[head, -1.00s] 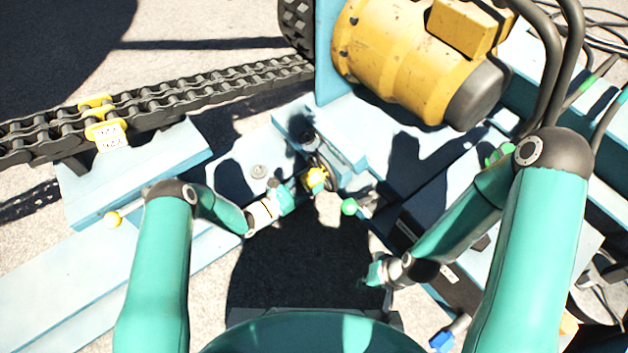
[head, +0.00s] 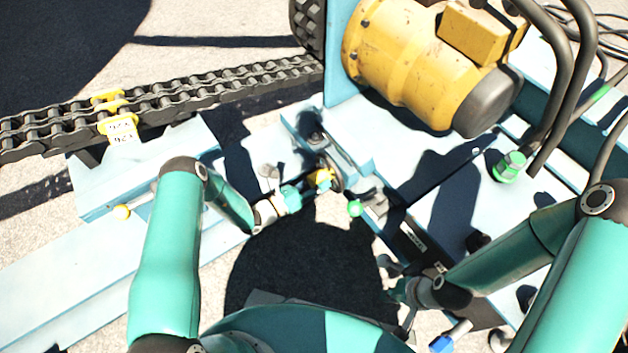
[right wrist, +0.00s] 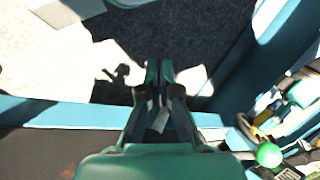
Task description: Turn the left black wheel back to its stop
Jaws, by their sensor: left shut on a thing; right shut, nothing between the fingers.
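The left black wheel (head: 337,181) is a small dark ring with a yellow part (head: 325,177) at its front, on the pale blue frame in the head view. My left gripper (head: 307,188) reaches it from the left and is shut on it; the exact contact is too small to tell. My right gripper (head: 392,287) is low, right of centre, away from the wheel. In the right wrist view its fingers (right wrist: 160,68) are together and empty.
A green ball knob (head: 355,208) stands just right of the wheel. A yellow motor (head: 400,55) is behind it, a heavy chain (head: 200,95) to the left. A green cap (head: 509,166) and a blue connector (head: 441,343) are on the right.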

